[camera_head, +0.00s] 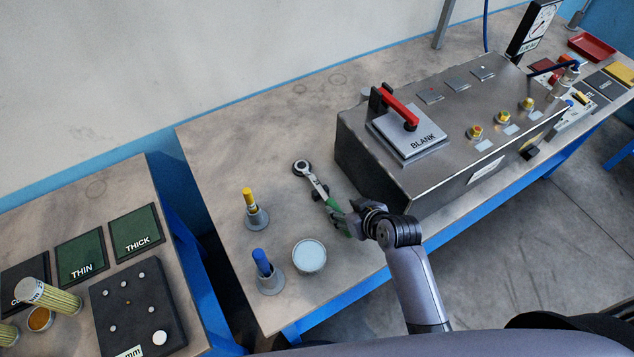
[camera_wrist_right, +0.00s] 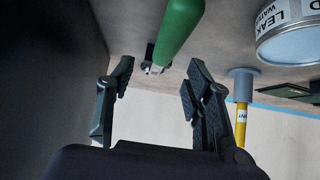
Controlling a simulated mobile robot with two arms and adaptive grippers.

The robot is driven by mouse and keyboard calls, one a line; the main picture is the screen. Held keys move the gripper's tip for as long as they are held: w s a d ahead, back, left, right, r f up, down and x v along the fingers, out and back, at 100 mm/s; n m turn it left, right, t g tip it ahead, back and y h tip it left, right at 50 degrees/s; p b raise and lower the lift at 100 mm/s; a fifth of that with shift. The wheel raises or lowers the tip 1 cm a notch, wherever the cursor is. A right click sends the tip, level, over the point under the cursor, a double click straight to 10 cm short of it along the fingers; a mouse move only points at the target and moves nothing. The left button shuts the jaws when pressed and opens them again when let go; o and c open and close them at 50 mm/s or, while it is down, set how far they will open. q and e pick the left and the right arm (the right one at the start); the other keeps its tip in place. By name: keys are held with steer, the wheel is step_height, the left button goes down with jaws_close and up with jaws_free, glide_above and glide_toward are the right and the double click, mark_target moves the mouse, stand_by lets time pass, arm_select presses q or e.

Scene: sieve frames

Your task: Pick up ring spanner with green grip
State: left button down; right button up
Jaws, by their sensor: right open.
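The ring spanner with green grip lies toward the front of the workbench, in the middle of the head view. Its metal ring end (camera_head: 302,169) points away and left; its green grip (camera_head: 332,203) runs toward my right gripper (camera_head: 347,217). In the right wrist view the green grip (camera_wrist_right: 180,28) enters from the top edge, beyond and between the open fingers of my right gripper (camera_wrist_right: 160,75). The fingers look apart from the grip, with nothing between them. In the head view the gripper partly hides the grip's near end. My left gripper is not in view.
A metal box (camera_head: 440,150) with a red-handled BLANK plate stands close right of the spanner. A round tin (camera_head: 309,257), a yellow-handled tool (camera_head: 251,200) and a blue-handled tool (camera_head: 263,265) stand left and in front. The bench behind the ring end (camera_head: 250,135) is clear.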

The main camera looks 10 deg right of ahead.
mark_target(333, 204)
steer(key=shift+w+a+f, duration=0.2)
steer(key=shift+w+f, duration=0.2)
steer(key=shift+w, duration=0.05)
steer(key=shift+w+a+f+p, duration=0.2)
steer(key=shift+w+f+p, duration=0.05)
steer(key=shift+p, duration=0.1)
steer(key=p+x, duration=0.1)
steer(key=x, duration=0.2)
steer(key=shift+a, duration=0.15)
steer(key=shift+w+a+f, duration=0.2)
steer(key=shift+w+f, duration=0.3)
steer(key=shift+f, duration=0.05)
steer(key=shift+c, duration=0.4)
jaws_close()
steer(key=shift+r, duration=0.1)
